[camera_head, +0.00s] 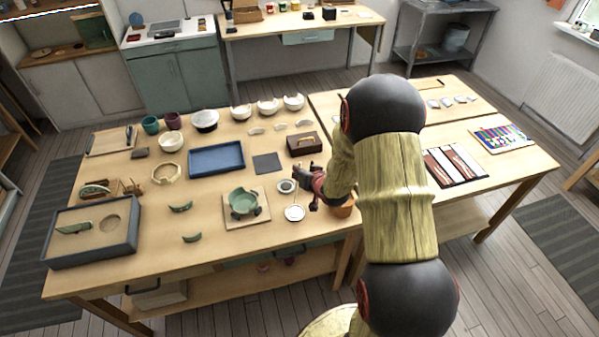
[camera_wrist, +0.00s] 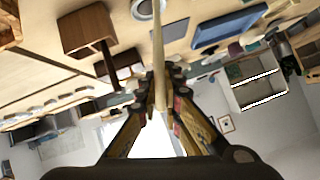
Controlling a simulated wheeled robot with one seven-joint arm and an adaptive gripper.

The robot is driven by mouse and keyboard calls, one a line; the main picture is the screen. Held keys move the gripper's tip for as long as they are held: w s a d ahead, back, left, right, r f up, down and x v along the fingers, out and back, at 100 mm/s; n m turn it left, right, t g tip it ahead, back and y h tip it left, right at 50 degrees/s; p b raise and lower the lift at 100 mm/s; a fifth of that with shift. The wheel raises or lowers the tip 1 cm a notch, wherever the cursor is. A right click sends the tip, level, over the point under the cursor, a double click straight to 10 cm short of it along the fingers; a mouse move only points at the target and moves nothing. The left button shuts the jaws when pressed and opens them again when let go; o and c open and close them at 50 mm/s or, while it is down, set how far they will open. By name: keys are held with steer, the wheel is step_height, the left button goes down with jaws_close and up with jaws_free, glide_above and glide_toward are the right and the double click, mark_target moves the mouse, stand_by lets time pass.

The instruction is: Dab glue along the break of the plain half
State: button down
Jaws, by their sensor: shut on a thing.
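My gripper (camera_head: 315,186) is over the right part of the near table, partly hidden by my arm in the head view. In the wrist view my gripper (camera_wrist: 160,100) is shut on a thin tan stick (camera_wrist: 158,45), which runs past the top edge; its tip is not clear. A broken green bowl (camera_head: 243,201) sits on a pale board (camera_head: 232,222), left of my gripper. Green shards (camera_head: 181,207) lie left of the board. A cream broken ring-shaped piece (camera_head: 163,177) lies farther left. I cannot tell which piece is the plain half.
Small round dishes (camera_head: 294,212) stand between the board and my gripper. A blue tray (camera_head: 216,160), a dark flat square (camera_head: 267,163) and a brown box (camera_head: 304,143) lie behind. A grey tray (camera_head: 62,260) stands at the left.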

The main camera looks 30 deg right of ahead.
steer(key=shift+f+b, duration=1.95)
steer(key=shift+f, duration=0.9)
steer(key=shift+s+f+b, duration=0.1)
steer(key=shift+f+b, duration=0.4)
steer(key=shift+f, duration=0.2)
steer(key=shift+r+p, duration=2.55)
steer(key=shift+r, duration=1.05)
